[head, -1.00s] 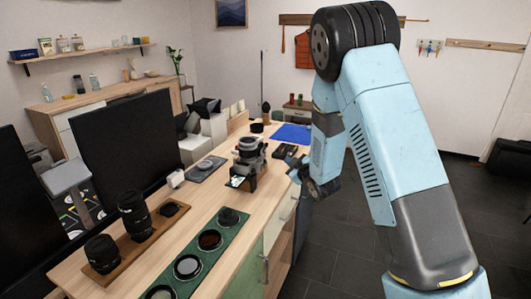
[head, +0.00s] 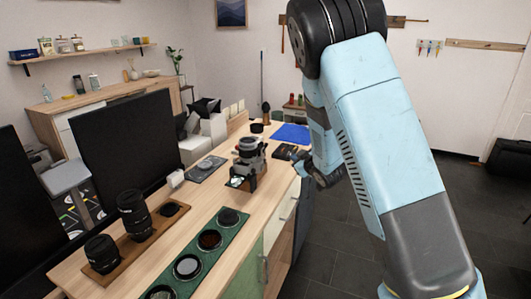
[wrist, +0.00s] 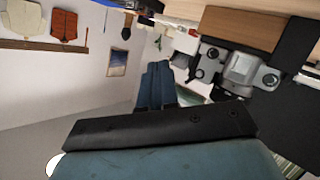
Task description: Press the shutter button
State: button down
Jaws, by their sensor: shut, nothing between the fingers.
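The camera (head: 249,150), grey and black, stands on the wooden table (head: 215,205) near its right edge. In the wrist view the camera (wrist: 243,72) is right of centre, with its dials and knobs facing me. I cannot make out the shutter button for certain. My gripper (wrist: 156,88) is shut and empty, its blue fingers side by side to the left of the camera in the wrist view. In the head view my gripper (head: 299,168) is just right of the camera, apart from it, by the table edge, and partly hidden by my arm.
A green mat (head: 222,238) with round filters and a wooden tray (head: 150,236) with black lenses lie at the front. A large dark monitor (head: 125,145) stands left. A grey pad (head: 206,168) and a blue mat (head: 291,133) lie farther back.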

jog(key=w+a, duration=0.3)
jog(key=a, duration=0.5)
jog(key=shift+w+a, duration=0.1)
jog(key=shift+a, duration=0.15)
dwell(2.1)
jog(key=shift+a, duration=0.15)
jog(key=shift+w+a, duration=0.15)
jog(key=shift+a, duration=0.1)
dwell(0.8)
jog(key=shift+s+d+r, duration=0.1)
jog(key=shift+s+d, duration=0.2)
jog(key=shift+d, duration=0.35)
jog(key=d, duration=0.1)
jog(key=s+d, duration=0.1)
jog(key=d, duration=0.2)
jog(key=shift+s+d, duration=0.3)
jog(key=shift+s, duration=0.1)
